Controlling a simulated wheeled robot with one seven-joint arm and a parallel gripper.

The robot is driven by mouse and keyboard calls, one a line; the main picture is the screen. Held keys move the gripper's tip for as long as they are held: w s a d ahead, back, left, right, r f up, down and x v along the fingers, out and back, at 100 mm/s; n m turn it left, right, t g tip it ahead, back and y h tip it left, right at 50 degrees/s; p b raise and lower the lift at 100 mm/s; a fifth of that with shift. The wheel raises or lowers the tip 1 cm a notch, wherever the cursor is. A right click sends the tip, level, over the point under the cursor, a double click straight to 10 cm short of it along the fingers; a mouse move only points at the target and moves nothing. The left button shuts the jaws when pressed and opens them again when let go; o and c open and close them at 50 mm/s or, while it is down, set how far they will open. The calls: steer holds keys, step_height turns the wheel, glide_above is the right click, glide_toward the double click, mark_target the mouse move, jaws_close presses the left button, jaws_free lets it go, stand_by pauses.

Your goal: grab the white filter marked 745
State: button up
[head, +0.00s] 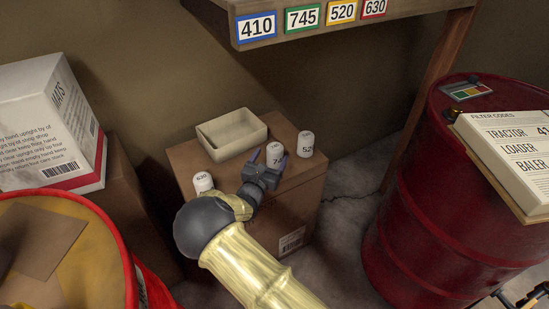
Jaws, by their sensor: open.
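The white filter marked 74 with the last digit hidden (275,150) stands upright on top of a cardboard box (290,205). My gripper (269,159) is open at that filter, with its fingers to either side of it in the picture. The gripper covers the filter's lower part, and I cannot tell whether the fingers touch it. A white filter marked 52 with its last digit unclear (306,141) stands just to the right. Another white filter marked 630 (203,180) stands at the left, partly behind my arm.
A beige open tray (232,151) lies behind the filters. A shelf (400,10) with labels 410, 745, 520 and 630 overhangs at the back. A red drum (420,220) with a filter codes board (510,150) stands right, an open-topped drum (125,262) and a white box (40,125) left.

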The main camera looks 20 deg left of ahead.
mark_target(277, 145)
steer(key=shift+w, duration=0.6)
steer(key=shift+w+d+r+b, duration=0.1)
steer(key=shift+w+b, duration=0.25)
steer(key=shift+w, duration=1)
steer(key=shift+w+r+b, duration=0.1)
steer(key=shift+w+b, duration=0.2)
steer(key=shift+w, duration=1)
steer(key=c, duration=1.2)
step_height(277, 145, up, 10)
steer(key=shift+p, duration=1.1)
